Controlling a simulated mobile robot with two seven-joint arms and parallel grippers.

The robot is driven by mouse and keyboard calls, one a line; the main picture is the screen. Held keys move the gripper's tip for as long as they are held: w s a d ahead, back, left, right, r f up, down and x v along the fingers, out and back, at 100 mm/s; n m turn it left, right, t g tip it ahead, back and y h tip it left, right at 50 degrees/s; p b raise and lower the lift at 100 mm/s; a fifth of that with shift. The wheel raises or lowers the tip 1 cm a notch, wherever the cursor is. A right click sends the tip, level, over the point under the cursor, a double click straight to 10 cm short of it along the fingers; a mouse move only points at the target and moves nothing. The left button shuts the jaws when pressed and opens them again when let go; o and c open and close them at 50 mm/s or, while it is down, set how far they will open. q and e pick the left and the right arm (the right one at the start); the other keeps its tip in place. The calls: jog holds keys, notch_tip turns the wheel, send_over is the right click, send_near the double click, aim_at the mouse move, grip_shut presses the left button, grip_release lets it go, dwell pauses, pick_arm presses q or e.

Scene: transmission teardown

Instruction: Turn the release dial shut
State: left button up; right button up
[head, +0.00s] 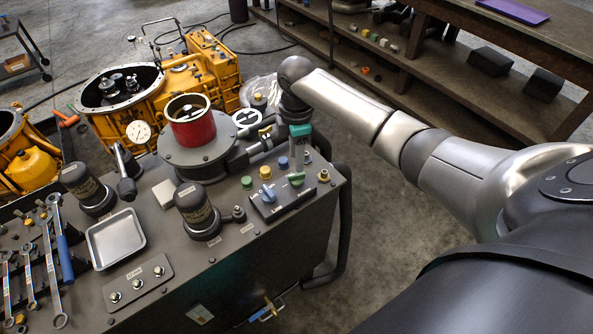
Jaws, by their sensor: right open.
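A small black control panel (280,199) on the near right of the grey bench top carries a blue dial (266,193) and a green dial (296,180). Their labels are too small to read, so I cannot tell which is the release dial. My right gripper (299,152) is open, pointing down just above and behind the green dial. Its teal part shows, but the fingers are small and partly hidden, so contact with the dial cannot be told. My left gripper is not in view.
A red cylinder (190,128) stands on a round grey base behind the panel. Small coloured knobs, including a yellow one (265,172), surround the panel. A black cylinder (196,212) and a metal tray (116,239) are to the left. Yellow transmission housings (150,105) stand behind.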

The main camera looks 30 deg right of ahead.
aim_at(296, 177)
notch_tip(296, 177, down, 6)
jog(key=shift+r+b, duration=0.1)
jog(key=shift+b, duration=0.25)
jog(key=shift+c, duration=0.3)
grip_shut()
